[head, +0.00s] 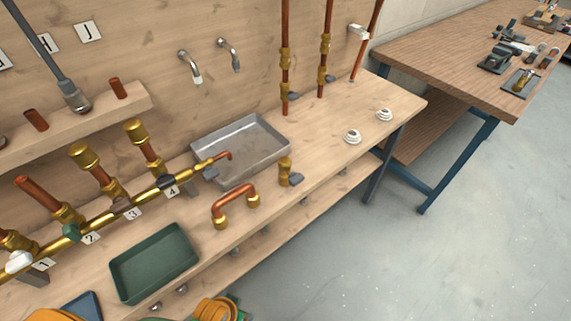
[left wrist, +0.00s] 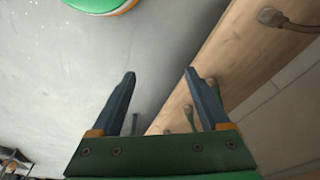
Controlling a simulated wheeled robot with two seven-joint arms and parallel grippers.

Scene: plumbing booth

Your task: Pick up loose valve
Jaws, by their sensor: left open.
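The loose valve (head: 286,172) is a short brass body with a grey handle on its right side. In the head view it stands upright on the wooden bench, right of the copper U-shaped pipe (head: 234,202) and in front of the grey metal tray (head: 240,150). My left gripper (left wrist: 160,73) shows in the left wrist view with its two dark fingers apart and nothing between them. The valve is not seen in that view. I cannot make out the left fingers in the head view. My right gripper is not seen.
A green tray (head: 155,262) sits at the bench's front, below a brass manifold (head: 108,217) with numbered valves. Two white round fittings (head: 352,136) lie on the bench's right part. In the left wrist view, a wooden surface (left wrist: 232,62) runs along the right, with grey floor beside it.

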